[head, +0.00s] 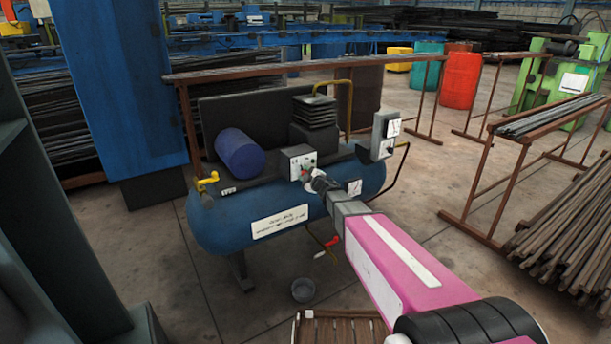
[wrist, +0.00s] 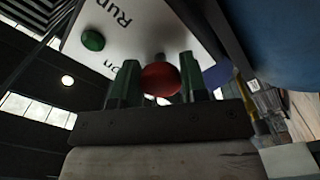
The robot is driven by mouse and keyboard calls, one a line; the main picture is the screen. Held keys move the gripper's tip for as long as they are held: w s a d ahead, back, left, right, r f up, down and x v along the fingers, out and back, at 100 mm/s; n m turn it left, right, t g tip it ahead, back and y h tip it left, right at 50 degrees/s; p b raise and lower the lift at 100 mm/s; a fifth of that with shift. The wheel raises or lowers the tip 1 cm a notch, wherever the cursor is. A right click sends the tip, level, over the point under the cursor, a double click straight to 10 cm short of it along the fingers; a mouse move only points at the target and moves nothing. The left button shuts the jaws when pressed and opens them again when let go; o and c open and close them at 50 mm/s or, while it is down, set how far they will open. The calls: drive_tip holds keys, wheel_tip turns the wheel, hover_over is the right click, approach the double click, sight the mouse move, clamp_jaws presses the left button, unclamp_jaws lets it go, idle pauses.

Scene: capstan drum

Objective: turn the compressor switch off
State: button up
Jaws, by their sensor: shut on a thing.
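The compressor (head: 225,225) is a blue horizontal tank with a blue motor on top. Its pale switch box (head: 298,154) faces me, with a red knob (head: 304,171) on its front. In the wrist view the white panel (wrist: 130,35) carries a green button (wrist: 93,40) and lettering including "Run". There the round red knob (wrist: 160,79) sits between the two dark green fingers of my gripper (wrist: 158,82). My gripper (head: 316,179) also shows in the head view, shut on the knob at the box front. The knob's exact turned position is hard to tell.
A grey box (head: 384,134) stands at the tank's right end, with a yellow pipe (head: 349,105) behind. Brown racks (head: 490,185) and bar stacks (head: 565,215) are at right; a blue pillar (head: 125,80) is at left.

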drive_tip(key=n, duration=0.6)
drive_tip(key=shift+n, duration=0.4)
idle(0.4)
drive_tip(key=o, duration=0.9)
drive_tip(key=shift+s, duration=0.1)
drive_tip(key=v, duration=1)
drive_tip(key=shift+s+d, duration=0.25)
drive_tip(key=shift+d, duration=0.05)
drive_tip(key=shift+d, duration=0.1)
